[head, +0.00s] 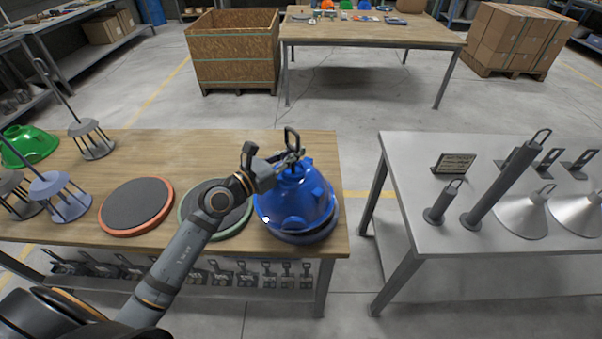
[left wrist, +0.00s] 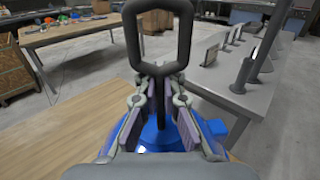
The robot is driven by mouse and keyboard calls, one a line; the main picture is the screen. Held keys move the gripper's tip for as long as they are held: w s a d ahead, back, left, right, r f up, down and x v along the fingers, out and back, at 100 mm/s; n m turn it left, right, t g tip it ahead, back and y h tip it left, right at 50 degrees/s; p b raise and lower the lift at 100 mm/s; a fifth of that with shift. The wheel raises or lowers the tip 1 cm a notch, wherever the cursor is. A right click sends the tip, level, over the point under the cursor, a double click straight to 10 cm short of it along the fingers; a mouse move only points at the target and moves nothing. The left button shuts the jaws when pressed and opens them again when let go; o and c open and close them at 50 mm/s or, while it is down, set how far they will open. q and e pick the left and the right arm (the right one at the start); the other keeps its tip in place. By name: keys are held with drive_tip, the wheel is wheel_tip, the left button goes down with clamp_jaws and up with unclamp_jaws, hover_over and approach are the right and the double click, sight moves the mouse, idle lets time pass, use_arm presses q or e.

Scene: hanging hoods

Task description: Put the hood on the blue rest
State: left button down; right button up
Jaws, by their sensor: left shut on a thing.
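The blue hood (head: 290,205) is a shiny dome with a dark loop handle on top (head: 292,138). It is over the blue rest (head: 312,238), a round pad at the right end of the wooden table; only the pad's front and right rim shows. I cannot tell whether the hood touches it. My left gripper (head: 291,160) is shut on the hood's stem, just below the loop. In the left wrist view, the fingers (left wrist: 159,98) flank the stem, with the blue hood (left wrist: 165,135) beneath. My right gripper is not in view.
A green-rimmed rest (head: 240,222) and an orange-rimmed rest (head: 136,205) lie empty to the left. Wire-caged stands (head: 92,140) and a green hood (head: 28,146) are farther left. A grey table (head: 420,180) with metal hoods stands right, across a gap.

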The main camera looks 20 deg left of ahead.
sight(301, 166)
use_arm(q)
drive_tip(key=shift+w+d+f, duration=0.25)
drive_tip(key=shift+w+f, duration=0.2)
drive_tip(key=shift+f, duration=0.1)
drive_tip(key=shift+w+d+f, duration=0.25)
drive_tip(key=shift+w+f, duration=0.15)
drive_tip(key=shift+f, duration=0.1)
drive_tip(key=shift+w+f, duration=0.2)
drive_tip(key=shift+f, duration=0.15)
drive_tip(key=f+b, duration=0.1)
drive_tip(key=f, duration=0.2)
drive_tip(key=shift+w+d+b, duration=0.15)
drive_tip(key=shift+d+b, duration=0.05)
drive_tip(key=shift+b, duration=0.15)
drive_tip(key=shift+f, duration=0.15)
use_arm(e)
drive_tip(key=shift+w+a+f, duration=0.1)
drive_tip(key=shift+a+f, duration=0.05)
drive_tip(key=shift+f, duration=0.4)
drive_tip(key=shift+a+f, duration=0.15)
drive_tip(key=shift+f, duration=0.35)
use_arm(q)
drive_tip(key=c, duration=1.5)
unclamp_jaws()
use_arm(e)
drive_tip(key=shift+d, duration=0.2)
use_arm(q)
drive_tip(key=shift+a, duration=0.1)
